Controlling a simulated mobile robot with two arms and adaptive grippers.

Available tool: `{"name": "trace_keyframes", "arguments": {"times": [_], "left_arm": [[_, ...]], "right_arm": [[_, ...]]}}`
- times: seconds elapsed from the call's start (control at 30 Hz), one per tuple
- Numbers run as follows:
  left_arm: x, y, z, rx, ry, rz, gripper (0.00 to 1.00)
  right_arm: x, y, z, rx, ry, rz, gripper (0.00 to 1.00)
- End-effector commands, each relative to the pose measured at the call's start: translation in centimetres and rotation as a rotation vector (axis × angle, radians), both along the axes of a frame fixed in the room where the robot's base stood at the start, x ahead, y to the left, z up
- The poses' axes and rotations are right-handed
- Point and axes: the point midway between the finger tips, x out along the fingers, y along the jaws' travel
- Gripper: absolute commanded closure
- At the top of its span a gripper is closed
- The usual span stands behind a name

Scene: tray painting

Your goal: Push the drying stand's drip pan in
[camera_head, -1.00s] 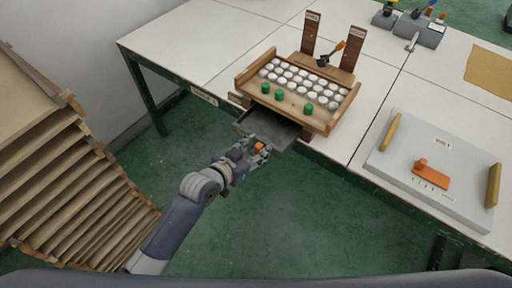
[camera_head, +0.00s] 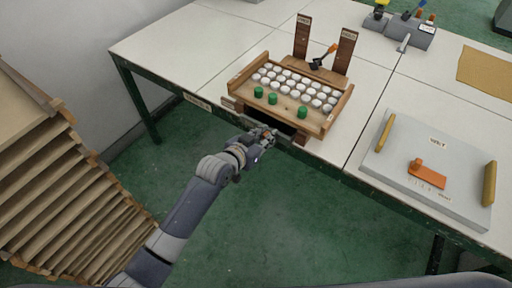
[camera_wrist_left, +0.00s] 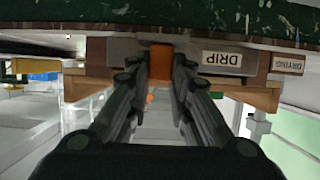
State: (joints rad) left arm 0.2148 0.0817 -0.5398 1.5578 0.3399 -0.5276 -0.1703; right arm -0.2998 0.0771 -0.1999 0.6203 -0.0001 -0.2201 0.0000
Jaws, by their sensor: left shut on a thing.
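The drying stand (camera_head: 327,118) is a wooden tray at the front edge of the table, with white round pieces and green pieces on it. The drip pan's grey front with the label DRIP (camera_wrist_left: 222,58) shows in the left wrist view, between the stand's wooden parts. In the head view the pan is mostly hidden under the stand and behind my gripper. My left gripper (camera_head: 268,137) is shut on the pan's orange handle (camera_wrist_left: 161,62); its fingers (camera_wrist_left: 159,72) lie on both sides of it. My right gripper is not in view.
A grey panel (camera_head: 400,165) with yellow side handles and an orange piece lies on the table (camera_head: 215,45) to the right. Two wooden posts stand behind the tray. A stack of wooden shelves (camera_head: 75,200) is at the left. The green floor below is clear.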

Motion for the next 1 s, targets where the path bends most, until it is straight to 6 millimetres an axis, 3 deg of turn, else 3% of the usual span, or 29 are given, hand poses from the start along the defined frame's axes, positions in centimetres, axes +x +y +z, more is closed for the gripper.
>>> {"name": "trace_keyframes", "arguments": {"times": [0.4, 0.43, 0.5, 1.0], "left_arm": [[0.76, -0.56, -0.04, 0.002, 0.001, 0.0, 1.0], [0.76, -0.56, -0.04, 0.002, 0.001, 0.0, 0.76], [0.75, -0.56, -0.04, 0.002, 0.001, 0.0, 0.6], [0.08, -0.05, 0.28, 0.001, 0.0, 0.0, 0.6]], "right_arm": [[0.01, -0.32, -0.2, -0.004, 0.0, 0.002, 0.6], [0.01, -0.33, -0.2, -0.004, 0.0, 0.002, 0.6], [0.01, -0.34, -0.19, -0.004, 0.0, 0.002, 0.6], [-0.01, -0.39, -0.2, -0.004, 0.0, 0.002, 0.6]]}}
